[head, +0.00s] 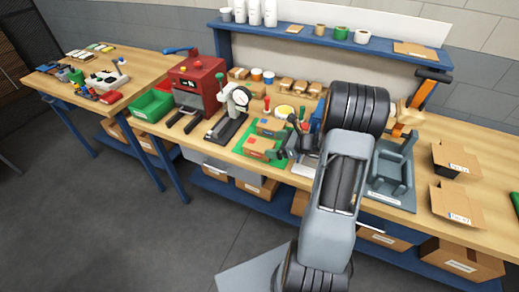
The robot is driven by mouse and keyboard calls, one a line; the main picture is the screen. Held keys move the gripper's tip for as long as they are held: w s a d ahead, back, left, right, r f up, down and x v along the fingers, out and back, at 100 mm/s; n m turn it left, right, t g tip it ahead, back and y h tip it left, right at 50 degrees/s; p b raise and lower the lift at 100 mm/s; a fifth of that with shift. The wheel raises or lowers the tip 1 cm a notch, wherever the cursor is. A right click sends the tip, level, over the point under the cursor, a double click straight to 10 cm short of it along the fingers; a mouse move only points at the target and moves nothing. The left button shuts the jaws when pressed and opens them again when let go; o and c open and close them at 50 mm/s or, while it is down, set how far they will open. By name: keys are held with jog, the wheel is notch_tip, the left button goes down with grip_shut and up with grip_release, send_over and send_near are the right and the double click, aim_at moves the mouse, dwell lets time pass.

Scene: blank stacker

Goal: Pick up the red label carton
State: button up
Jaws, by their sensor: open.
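Two small brown cartons lie on a green mat (240,147) on the workbench. The rear carton (270,127) and the front carton (258,145) carry small coloured marks. At this size I cannot tell for sure which one has the red label. My gripper (292,147) is dark and sits just right of the cartons, partly hidden by my own arm. It is open, and nothing shows between its fingers. I cannot tell its exact height above the bench or whether it touches the front carton.
A dial gauge stand (232,112), a red machine (196,84) and a green bin (153,105) stand to the left. A grey fixture (391,170) and open cartons (456,160) are on the right. A blue shelf (300,38) runs behind.

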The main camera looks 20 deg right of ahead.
aim_at(260, 144)
jog(key=shift+p+x, duration=0.8)
jog(key=shift+x, duration=2.15)
jog(key=shift+f, duration=0.1)
jog(key=shift+c, duration=0.3)
jog(key=c, duration=0.7)
